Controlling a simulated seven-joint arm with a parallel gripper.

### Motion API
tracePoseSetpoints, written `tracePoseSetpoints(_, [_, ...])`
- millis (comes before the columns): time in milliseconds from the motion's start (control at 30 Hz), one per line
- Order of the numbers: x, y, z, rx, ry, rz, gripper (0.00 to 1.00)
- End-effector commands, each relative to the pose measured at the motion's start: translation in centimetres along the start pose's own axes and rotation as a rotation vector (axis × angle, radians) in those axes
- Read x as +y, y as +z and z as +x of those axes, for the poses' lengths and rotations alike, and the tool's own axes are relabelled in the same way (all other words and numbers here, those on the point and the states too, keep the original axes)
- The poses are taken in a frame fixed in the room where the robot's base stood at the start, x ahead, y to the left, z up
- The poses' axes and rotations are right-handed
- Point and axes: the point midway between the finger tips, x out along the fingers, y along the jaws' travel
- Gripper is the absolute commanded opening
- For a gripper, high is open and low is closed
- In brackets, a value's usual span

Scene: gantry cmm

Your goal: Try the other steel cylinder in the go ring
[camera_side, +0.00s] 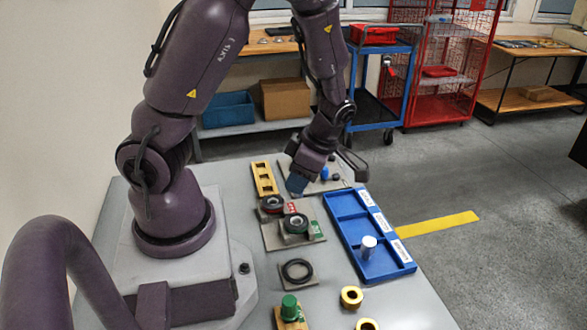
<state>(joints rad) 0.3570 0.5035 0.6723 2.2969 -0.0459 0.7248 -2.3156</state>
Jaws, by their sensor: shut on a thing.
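One steel cylinder (368,246) stands upright in the nearest compartment of the blue tray (349,250). No other steel cylinder shows. The go ring (296,224), dark with a green label beside it, lies on a grey plate, nearer the camera than the gripper. A similar ring (271,203) with a red label lies just behind it. The gripper is apart from the go ring.
A yellow slotted block (264,178) lies left of my gripper. A black ring (297,271), a green-topped piece (290,307) and brass rings (351,296) are at the front.

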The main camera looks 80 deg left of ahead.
Motion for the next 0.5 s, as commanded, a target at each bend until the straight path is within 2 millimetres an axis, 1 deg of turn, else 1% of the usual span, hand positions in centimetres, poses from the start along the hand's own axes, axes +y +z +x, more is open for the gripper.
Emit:
tracePoseSetpoints(100, [-0.3, -0.3, 0.0, -0.002, -0.038, -0.093, 0.02])
tracePoseSetpoints(233, [-0.3, -0.1, 0.6, 0.001, -0.048, -0.118, 0.02])
tracePoseSetpoints(500, [-0.3, 0.9, 3.1, 0.002, -0.048, -0.115, 0.02])
